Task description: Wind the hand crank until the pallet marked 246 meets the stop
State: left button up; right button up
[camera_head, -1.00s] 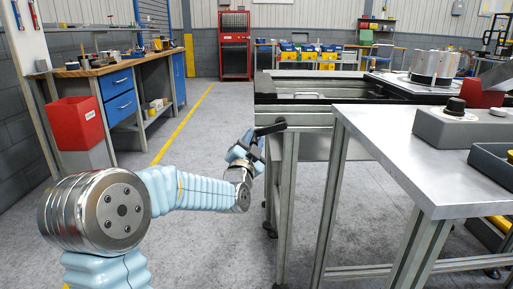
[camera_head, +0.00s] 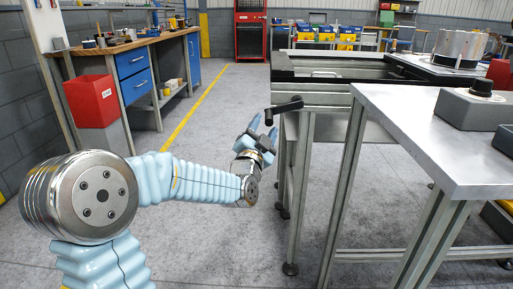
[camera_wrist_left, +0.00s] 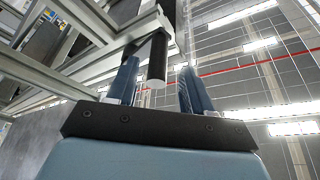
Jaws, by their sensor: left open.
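The hand crank (camera_head: 284,107) is a black arm with a dark round grip on the near left end of the conveyor frame (camera_head: 330,87). My left gripper (camera_head: 262,126) is open, with blue fingers pointing up, just left of and below the crank. In the left wrist view, the crank's black grip (camera_wrist_left: 158,58) shows in the gap between the two open fingers (camera_wrist_left: 158,84); I cannot tell whether it touches them. Silver cylindrical parts (camera_head: 459,48) stand at the far right of the conveyor. No number 246 is readable. My right gripper is out of view.
A metal table (camera_head: 425,130) with a grey control box (camera_head: 478,108) stands at the right, close to the conveyor. A workbench (camera_head: 125,45) and a red bin (camera_head: 92,101) are at the left. The floor between is clear.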

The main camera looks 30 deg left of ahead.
pick_arm(q)
jog(key=v, duration=0.8)
jog(key=shift+s+b, duration=0.35)
jog(key=shift+b, duration=0.1)
jog(key=shift+d+f, duration=0.1)
jog(key=w+d+f+n+g+h+p, duration=0.1)
jog(key=w+d+f+g+h, duration=0.25)
jog(key=f, duration=0.95)
jog(key=d+f+n+g+h+p, duration=0.1)
jog(key=d+f+g+h, duration=0.35)
jog(key=f, duration=0.85)
jog(key=s+d+f+n+g+h+p, duration=0.1)
jog(key=s+d+f+n+g, duration=0.1)
jog(key=s+d+f+g, duration=0.4)
jog(key=s+d+f+n+g+h+p, duration=0.1)
jog(key=s+d+f+n+g, duration=0.2)
jog(key=s+d+f, duration=0.7)
jog(key=s+f+g, duration=0.2)
jog(key=s+f, duration=0.2)
jog(key=f, duration=0.3)
jog(key=shift+s+g, duration=0.4)
